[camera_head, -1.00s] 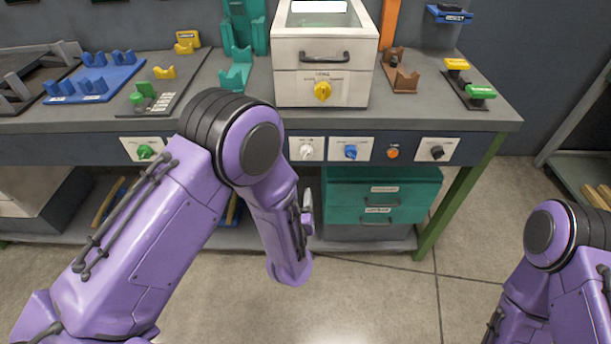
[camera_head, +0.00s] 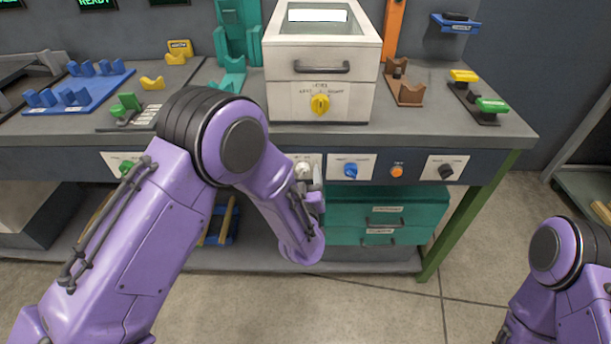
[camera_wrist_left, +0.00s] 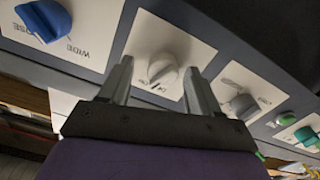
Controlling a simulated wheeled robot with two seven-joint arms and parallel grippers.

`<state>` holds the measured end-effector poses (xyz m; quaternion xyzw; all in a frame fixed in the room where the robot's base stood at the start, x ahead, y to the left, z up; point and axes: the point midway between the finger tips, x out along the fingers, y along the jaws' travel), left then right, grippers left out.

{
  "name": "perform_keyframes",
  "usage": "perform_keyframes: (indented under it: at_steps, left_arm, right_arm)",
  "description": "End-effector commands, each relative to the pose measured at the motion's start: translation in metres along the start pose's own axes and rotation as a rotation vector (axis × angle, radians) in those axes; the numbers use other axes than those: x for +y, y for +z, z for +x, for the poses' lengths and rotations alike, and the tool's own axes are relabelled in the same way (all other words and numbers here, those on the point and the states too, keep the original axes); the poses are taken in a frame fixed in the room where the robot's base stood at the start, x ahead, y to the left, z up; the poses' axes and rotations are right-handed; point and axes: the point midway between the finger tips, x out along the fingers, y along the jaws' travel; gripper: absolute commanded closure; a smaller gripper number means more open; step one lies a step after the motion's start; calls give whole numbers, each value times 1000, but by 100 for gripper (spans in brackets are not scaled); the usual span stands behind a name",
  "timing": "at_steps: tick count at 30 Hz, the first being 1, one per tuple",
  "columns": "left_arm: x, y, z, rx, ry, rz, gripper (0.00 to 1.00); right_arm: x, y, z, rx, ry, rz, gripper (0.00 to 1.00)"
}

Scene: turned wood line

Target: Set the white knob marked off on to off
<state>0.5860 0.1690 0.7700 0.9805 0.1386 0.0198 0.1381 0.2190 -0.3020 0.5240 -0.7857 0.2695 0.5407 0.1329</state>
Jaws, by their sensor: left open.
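The white knob (camera_head: 302,170) sits on a white plate on the bench's front panel, partly hidden behind my left arm in the head view. In the left wrist view the white knob (camera_wrist_left: 162,69) shows ahead of and between the two fingertips, with small lettering beside it that I cannot read. My left gripper (camera_wrist_left: 155,78) is open and empty, its fingers pointing at the panel on either side of the knob. In the head view my left gripper (camera_head: 317,182) is mostly hidden by its own wrist. My right gripper is out of view; only part of its arm shows.
A blue knob (camera_head: 350,170), an orange button (camera_head: 397,171) and a black knob (camera_head: 446,171) lie to the right on the panel. A green knob (camera_head: 127,167) is to the left. Teal drawers (camera_head: 400,215) stand below the panel. A white box with a yellow knob (camera_head: 320,104) stands above.

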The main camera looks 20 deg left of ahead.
Motion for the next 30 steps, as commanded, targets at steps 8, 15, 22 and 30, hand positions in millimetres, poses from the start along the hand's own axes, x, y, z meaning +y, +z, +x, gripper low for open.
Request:
perform_keyframes:
  at_steps: [8, 15, 22, 30]
  left_arm:
    - [-2, 0, 0, 1, -4, 0, 93]
    - [-1, 0, 0, 0, -3, -33, 93]
    - [0, 1, 0, 0, -1, -159, 93]
    - [0, 2, 0, -2, -1, -389, 93]
  right_arm:
    - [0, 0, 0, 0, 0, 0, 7]
    - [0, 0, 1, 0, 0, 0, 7]
    - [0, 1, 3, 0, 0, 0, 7]
    - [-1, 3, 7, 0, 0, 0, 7]
